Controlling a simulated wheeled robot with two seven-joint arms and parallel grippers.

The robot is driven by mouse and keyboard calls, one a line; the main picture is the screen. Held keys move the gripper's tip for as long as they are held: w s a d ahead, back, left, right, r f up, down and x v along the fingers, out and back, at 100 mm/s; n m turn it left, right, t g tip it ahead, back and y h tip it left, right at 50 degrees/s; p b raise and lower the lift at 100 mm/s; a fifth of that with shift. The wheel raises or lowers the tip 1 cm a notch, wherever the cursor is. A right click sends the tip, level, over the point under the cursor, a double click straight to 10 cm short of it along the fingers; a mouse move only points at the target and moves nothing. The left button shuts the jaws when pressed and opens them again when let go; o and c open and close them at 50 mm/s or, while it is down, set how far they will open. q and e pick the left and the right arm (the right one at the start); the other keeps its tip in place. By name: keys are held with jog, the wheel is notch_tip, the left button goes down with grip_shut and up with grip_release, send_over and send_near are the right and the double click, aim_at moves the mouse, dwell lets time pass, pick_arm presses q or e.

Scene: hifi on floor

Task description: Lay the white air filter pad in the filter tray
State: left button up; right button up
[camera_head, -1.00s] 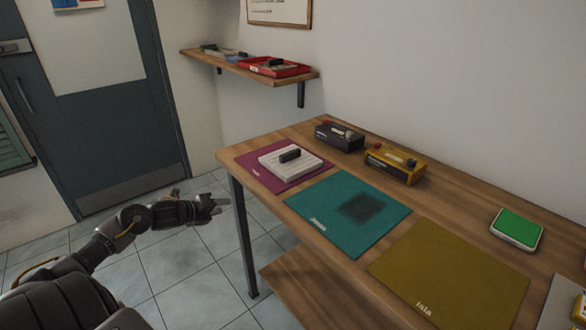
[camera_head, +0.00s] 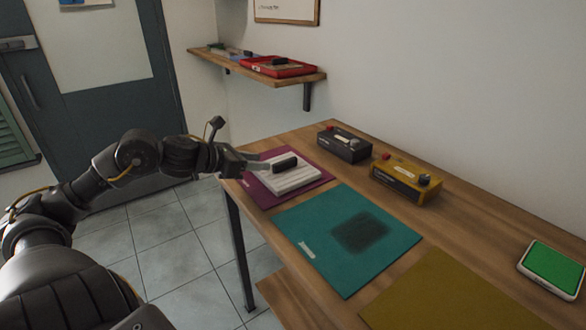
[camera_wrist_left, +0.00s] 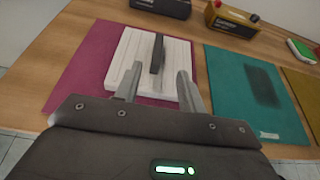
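The white air filter pad (camera_head: 299,178) is ribbed, with a black block handle (camera_head: 285,163) on top. It lies flat on the purple mat (camera_head: 259,190) at the table's far left; the left wrist view also shows the pad (camera_wrist_left: 128,50). My left gripper (camera_head: 262,164) is at the pad's left side, close to the handle. In the left wrist view its two fingers are spread, with the handle ahead between them and nothing gripped. Trays stand on the wall shelf, including a red tray (camera_head: 311,71); I cannot tell which is the filter tray. My right gripper is out of view.
A teal mat (camera_head: 320,233) with a dark patch and an olive mat (camera_head: 440,295) lie to the right. A black box (camera_head: 343,146) and a yellow box (camera_head: 402,184) stand behind. A green-topped device (camera_head: 553,268) is at the right. The wooden shelf (camera_head: 316,80) juts from the wall.

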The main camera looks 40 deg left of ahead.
aim_at(282, 161)
pick_arm(q)
jog(key=shift+w+d, duration=0.2)
jog(key=shift+w, duration=0.1)
jog(key=x, duration=0.3)
jog(key=shift+w+d+f, duration=0.1)
jog(key=shift+w+f, duration=0.2)
jog(key=shift+w, duration=0.35)
jog(key=shift+w+p, duration=0.45)
jog(key=shift+p, duration=0.2)
jog(key=p+x, duration=0.1)
jog(key=x, duration=0.2)
jog(key=shift+w+f+p, duration=0.1)
jog(key=shift+f+p, duration=0.05)
jog(key=shift+p, duration=0.15)
jog(key=shift+w+f, duration=0.2)
jog(key=shift+w, duration=0.15)
jog(key=shift+w+f, duration=0.15)
jog(key=shift+f, duration=0.05)
jog(key=shift+d, duration=0.1)
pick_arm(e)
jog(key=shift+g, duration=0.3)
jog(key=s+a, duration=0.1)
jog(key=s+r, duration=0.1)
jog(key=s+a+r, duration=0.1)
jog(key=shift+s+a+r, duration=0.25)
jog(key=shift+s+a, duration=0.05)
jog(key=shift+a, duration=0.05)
